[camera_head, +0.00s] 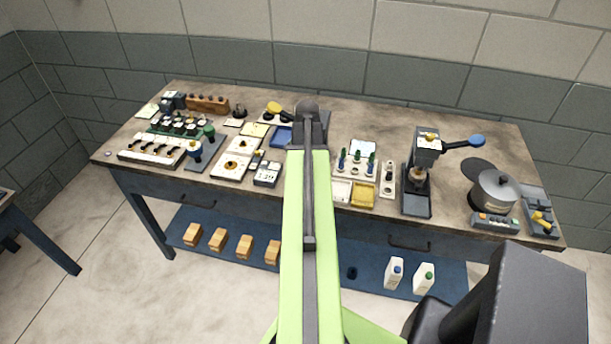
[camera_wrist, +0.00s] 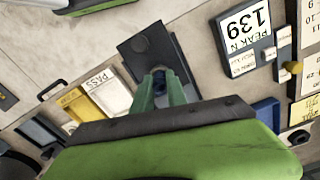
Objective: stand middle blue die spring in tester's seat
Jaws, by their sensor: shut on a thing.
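My gripper (camera_wrist: 162,92) shows in the wrist view, its two green fingers closed on a dark blue piece (camera_wrist: 158,80), which appears to be the blue die spring. Only a small part of it shows between the fingertips. Just beyond is a dark grey device (camera_wrist: 135,62) with a round dark part on it, which may be the tester. The held piece overlaps its near end in the picture. I cannot tell whether they touch, and no seat can be made out.
A meter (camera_wrist: 243,32) reading 139 PEAK N lies on one side of the device; white (camera_wrist: 112,95) and yellow (camera_wrist: 80,107) trays lie on the other. The head view shows a rack (camera_head: 352,174) of coloured pieces, a lever press (camera_head: 425,165) and a pot (camera_head: 495,193) farther right.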

